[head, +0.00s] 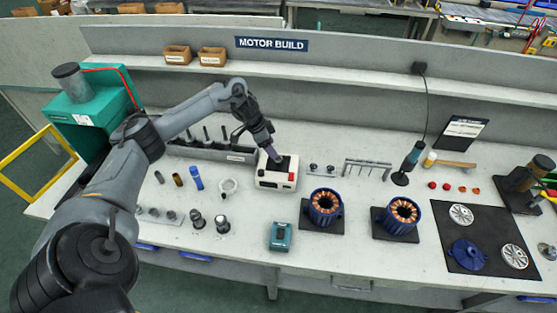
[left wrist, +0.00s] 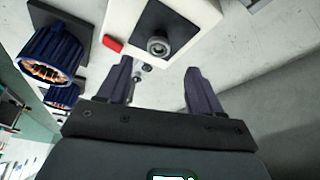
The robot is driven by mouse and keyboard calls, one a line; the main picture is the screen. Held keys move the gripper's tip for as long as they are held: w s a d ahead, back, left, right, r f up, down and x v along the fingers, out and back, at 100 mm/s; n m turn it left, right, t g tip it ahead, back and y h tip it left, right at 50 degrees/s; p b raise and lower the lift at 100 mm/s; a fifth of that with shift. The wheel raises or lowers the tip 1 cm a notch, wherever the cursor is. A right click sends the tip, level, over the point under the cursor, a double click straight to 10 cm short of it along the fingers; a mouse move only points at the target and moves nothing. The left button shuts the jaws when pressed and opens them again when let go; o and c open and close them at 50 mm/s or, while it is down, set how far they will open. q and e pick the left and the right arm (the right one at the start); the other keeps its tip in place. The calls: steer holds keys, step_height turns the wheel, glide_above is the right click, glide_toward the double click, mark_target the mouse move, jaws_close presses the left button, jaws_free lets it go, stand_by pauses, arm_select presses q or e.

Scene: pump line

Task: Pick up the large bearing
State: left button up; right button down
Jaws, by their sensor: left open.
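A grey ring-shaped bearing (left wrist: 158,47) lies on the black top plate (left wrist: 150,28) of a white box-shaped unit in the left wrist view; I take it to be the large bearing. The same white unit (head: 277,182), with a red button, stands mid-bench in the head view, where my gripper hides the bearing. My left gripper (head: 270,155) hangs over this unit, fingers pointing down. In the left wrist view its fingers (left wrist: 160,88) are spread, with nothing between them. The bearing appears beyond the fingertips, apart from them. My right gripper is not in view.
Two blue stators (head: 323,207) (head: 401,217) stand right of the unit, on dark pads. A grey rack with upright pins (head: 205,150) is left of the gripper. A teal box (head: 281,236) lies in front.

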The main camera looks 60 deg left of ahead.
mark_target(278, 159)
arm_select(q)
steer(key=shift+x, duration=2.75)
steer(key=shift+s, duration=0.2)
steer(key=c, duration=0.9)
